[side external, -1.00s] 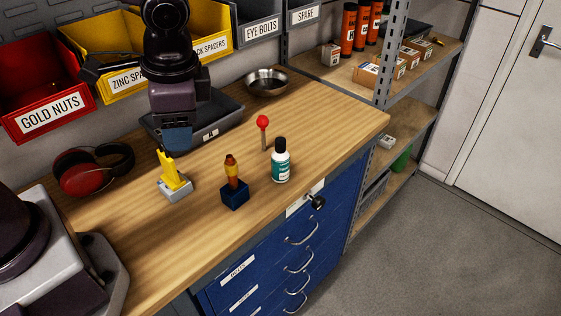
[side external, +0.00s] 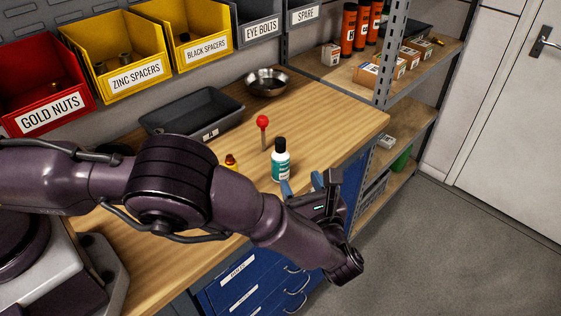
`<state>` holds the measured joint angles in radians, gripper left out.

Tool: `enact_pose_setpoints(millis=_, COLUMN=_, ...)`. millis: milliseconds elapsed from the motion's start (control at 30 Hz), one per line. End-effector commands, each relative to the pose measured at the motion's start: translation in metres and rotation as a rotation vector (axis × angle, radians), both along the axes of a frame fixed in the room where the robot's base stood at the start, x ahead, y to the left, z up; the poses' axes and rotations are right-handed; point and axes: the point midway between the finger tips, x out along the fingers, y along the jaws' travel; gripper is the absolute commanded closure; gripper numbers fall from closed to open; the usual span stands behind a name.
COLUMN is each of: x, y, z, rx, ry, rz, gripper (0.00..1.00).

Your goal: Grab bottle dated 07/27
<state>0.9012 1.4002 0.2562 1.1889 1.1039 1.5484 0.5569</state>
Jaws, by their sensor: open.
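A small bottle (side external: 280,161) with a black cap and a white and teal label stands upright near the front right edge of the workbench. Any date on its label is too small to read. My gripper (side external: 306,184) is open at the front edge of the bench, just right of and in front of the bottle's base. Its blue-tipped fingers point toward the bottle; I cannot tell whether one touches it.
A red-knobbed lever (side external: 262,129) stands just behind the bottle. A dark tray (side external: 196,128) and a metal bowl (side external: 267,84) sit farther back. Labelled bins line the wall and shelves stand at the right. The bench's right back area (side external: 330,116) is clear.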

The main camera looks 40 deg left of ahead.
Motion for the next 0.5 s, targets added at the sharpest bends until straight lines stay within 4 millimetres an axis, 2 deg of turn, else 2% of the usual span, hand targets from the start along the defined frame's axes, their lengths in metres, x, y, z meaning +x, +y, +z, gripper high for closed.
enact_pose_setpoints(millis=167, x=0.006, y=0.015, z=0.005, rx=0.053, ry=0.034, rz=0.008, gripper=0.46)
enact_pose_setpoints(millis=333, x=0.021, y=0.045, z=0.005, rx=0.051, ry=0.034, rz=0.010, gripper=0.46)
enact_pose_setpoints(millis=500, x=0.031, y=0.066, z=0.005, rx=0.049, ry=0.032, rz=0.008, gripper=0.46)
